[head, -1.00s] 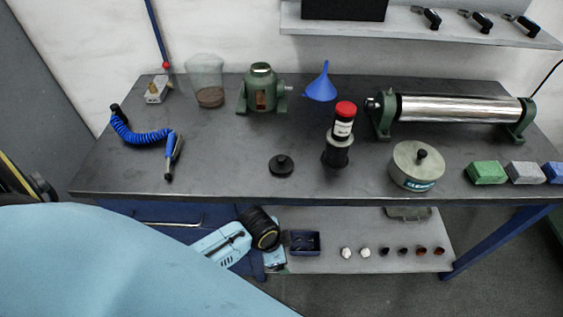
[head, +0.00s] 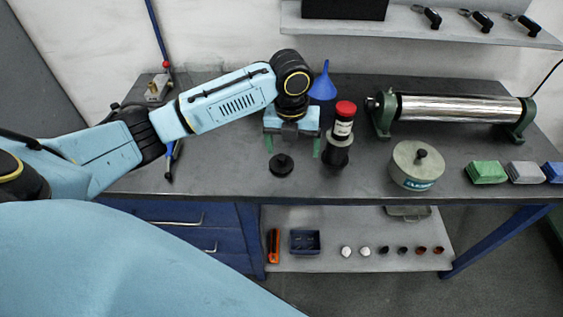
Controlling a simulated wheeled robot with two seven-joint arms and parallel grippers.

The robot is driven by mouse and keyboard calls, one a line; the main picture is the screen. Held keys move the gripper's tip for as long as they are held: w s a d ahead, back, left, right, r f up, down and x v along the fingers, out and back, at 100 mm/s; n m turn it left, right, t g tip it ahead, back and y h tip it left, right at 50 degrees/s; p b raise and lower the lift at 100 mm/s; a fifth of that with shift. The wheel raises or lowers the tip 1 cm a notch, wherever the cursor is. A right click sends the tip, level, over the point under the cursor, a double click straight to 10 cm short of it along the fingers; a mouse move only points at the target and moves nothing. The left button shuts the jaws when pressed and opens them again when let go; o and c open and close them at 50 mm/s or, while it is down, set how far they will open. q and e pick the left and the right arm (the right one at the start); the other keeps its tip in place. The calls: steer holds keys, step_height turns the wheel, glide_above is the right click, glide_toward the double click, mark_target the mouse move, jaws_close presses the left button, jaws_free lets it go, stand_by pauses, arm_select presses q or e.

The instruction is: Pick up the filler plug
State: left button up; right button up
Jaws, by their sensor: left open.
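The filler plug (head: 282,167) looks to be the small black disc with a raised knob, lying on the dark bench (head: 225,182) near its front edge. My left gripper (head: 292,147) is above the bench, pointing down, with its two green-tipped fingers spread apart and nothing between them. The plug shows just below and slightly left of the middle of the gap between the fingers. I cannot tell the exact height of the fingers above it. My left arm now hides the green housing and the glass beaker. My right gripper is out of view.
A blue funnel (head: 322,88) is behind. A round grey lidded tin (head: 415,170) and a metal roller (head: 455,108) are farther right. The bench is clear left of the plug.

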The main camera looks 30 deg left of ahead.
arm_select(q)
steer(key=w+a+r+m, duration=0.2)
steer(key=a+r+m, duration=0.1)
steer(key=a+r, duration=0.15)
glide_above(281, 156)
steer(key=f, duration=0.7)
steer(key=shift+w+f+b, duration=0.2)
steer(key=shift+f+b, duration=0.1)
steer(key=shift+f, duration=0.05)
steer(key=shift+s+f, duration=0.2)
steer(key=shift+f, duration=2.45)
steer(key=c, duration=1.1)
